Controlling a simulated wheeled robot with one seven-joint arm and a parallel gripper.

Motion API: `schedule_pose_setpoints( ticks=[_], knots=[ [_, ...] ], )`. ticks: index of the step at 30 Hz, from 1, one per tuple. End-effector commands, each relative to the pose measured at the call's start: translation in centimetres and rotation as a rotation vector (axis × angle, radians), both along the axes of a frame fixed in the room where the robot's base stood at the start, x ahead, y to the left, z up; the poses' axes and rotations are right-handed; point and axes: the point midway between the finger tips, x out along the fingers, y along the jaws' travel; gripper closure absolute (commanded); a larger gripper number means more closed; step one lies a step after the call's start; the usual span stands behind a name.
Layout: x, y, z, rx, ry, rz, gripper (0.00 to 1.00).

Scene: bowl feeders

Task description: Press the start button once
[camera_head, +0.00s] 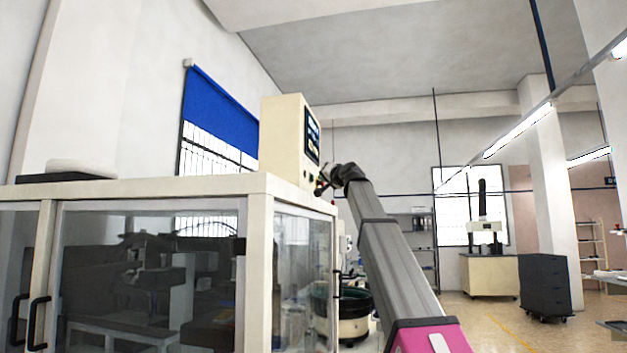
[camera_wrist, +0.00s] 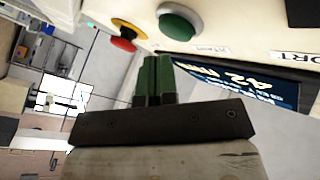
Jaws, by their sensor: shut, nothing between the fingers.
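The control box (camera_head: 285,139) is cream and stands on top of the glass-sided machine, with a dark screen on its right face. In the wrist view the box's panel shows a round green button (camera_wrist: 180,22), a red mushroom button (camera_wrist: 124,41) on a yellow ring, and a lit screen (camera_wrist: 238,84). Which button is start cannot be read from a label. My gripper (camera_wrist: 154,62) is shut and empty, its green fingertips below the green button in the picture, with a visible gap. In the head view my gripper (camera_head: 322,184) is at the box's lower right, small and partly hidden by my wrist.
The glass-sided machine (camera_head: 256,184) fills the lower left of the head view. A green bowl feeder (camera_head: 354,303) stands behind my arm. A dark drawer cabinet (camera_head: 545,284) and a cream workstation (camera_head: 490,275) stand far right, with open floor around them.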

Motion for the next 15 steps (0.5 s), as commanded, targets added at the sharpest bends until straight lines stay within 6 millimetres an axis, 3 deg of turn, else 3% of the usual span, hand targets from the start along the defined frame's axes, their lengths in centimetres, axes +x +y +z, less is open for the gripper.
schedule_pose_setpoints(
  ticks=[15],
  knots=[
    [0.17,0.82,0.04,0.001,-0.001,-0.001,1.00]
  ],
)
